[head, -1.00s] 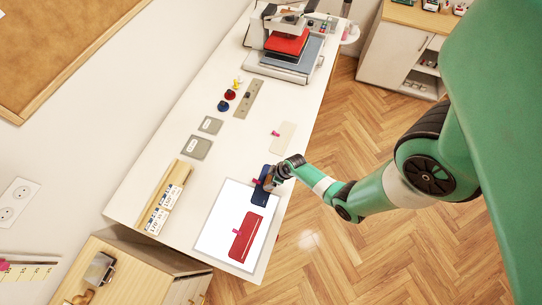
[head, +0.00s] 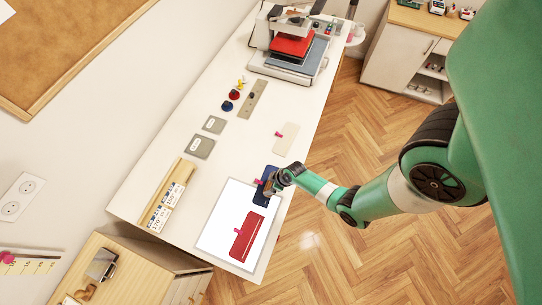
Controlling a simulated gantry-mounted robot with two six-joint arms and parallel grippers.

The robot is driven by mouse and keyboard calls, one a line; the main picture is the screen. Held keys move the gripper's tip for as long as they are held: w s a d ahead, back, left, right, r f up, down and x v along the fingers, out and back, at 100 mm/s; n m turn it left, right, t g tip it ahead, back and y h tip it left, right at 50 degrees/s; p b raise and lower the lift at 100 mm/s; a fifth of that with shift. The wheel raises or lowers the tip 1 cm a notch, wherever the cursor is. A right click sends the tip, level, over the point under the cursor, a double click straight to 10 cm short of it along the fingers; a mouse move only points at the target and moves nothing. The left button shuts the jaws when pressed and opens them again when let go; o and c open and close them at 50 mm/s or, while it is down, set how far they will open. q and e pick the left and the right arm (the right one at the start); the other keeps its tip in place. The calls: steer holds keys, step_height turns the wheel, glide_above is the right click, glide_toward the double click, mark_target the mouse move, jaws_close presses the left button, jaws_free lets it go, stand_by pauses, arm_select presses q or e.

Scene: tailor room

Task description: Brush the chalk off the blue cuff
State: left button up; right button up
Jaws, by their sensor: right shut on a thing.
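The blue cuff (head: 261,198) lies on the upper part of a white mat (head: 215,241), with a small pink piece (head: 259,182) at its left edge. My right gripper (head: 272,187) is over the upper right part of the cuff. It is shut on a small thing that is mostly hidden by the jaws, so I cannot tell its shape. A chalk mark on the cuff is too small to make out. My left gripper is not in view.
A red cuff (head: 247,237) lies below on the mat. A cream piece (head: 286,139) lies above, near the table's right edge. A wooden rack with labelled cards (head: 167,205) stands at left. Grey squares (head: 202,147), spools (head: 227,106) and a press (head: 291,46) are farther up.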

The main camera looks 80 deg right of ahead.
steer(key=shift+a, duration=0.65)
steer(key=shift+w+a, duration=0.3)
steer(key=shift+a, duration=0.3)
steer(key=shift+a+p, duration=0.4)
steer(key=shift+a, duration=0.45)
steer(key=shift+w, duration=0.1)
